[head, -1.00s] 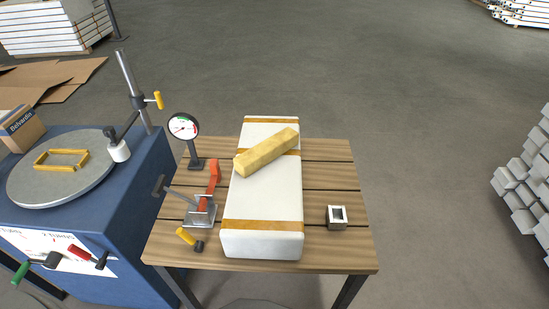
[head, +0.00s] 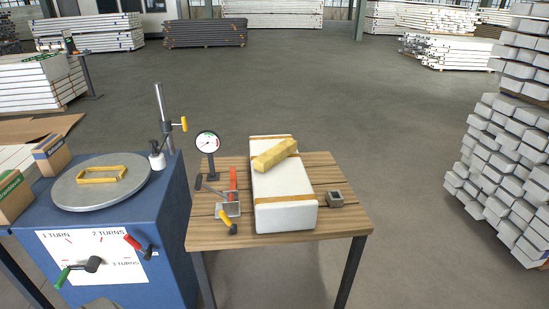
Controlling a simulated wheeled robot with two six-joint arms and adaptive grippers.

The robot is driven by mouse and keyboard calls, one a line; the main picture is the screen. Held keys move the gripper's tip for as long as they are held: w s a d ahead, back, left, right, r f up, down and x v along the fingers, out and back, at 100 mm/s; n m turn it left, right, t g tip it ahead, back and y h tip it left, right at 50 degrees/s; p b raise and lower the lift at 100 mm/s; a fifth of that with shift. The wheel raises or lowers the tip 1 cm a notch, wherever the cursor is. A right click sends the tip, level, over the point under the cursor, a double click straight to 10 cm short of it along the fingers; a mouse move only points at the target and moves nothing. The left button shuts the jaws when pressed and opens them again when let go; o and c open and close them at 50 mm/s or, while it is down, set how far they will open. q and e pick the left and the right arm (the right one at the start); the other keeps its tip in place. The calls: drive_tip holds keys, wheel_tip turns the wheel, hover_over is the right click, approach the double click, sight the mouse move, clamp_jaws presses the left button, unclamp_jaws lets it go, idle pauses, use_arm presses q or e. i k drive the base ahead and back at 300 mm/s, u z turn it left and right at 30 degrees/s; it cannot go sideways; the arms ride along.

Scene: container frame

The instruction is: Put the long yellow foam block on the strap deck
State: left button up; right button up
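The long yellow foam block (head: 275,155) lies askew on top of a long white block (head: 286,215), near its far end. The white block has two orange-brown bands across it and lies on a slatted wooden table (head: 345,220). I cannot tell for certain which part is called the strap deck. Neither of my grippers shows in the head view.
On the table are a dial gauge (head: 208,142), a red-levered clamp (head: 232,208), a yellow-handled tool (head: 227,222) and a small grey square piece (head: 335,199). A blue cabinet (head: 178,235) with a round plate (head: 70,190), a yellow frame (head: 101,175) and cranks stands left. Stacked bars (head: 510,170) stand right.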

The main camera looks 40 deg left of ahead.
sight(320, 173)
drive_tip(key=u, duration=1)
drive_tip(key=i, duration=1)
drive_tip(key=u, duration=0.9)
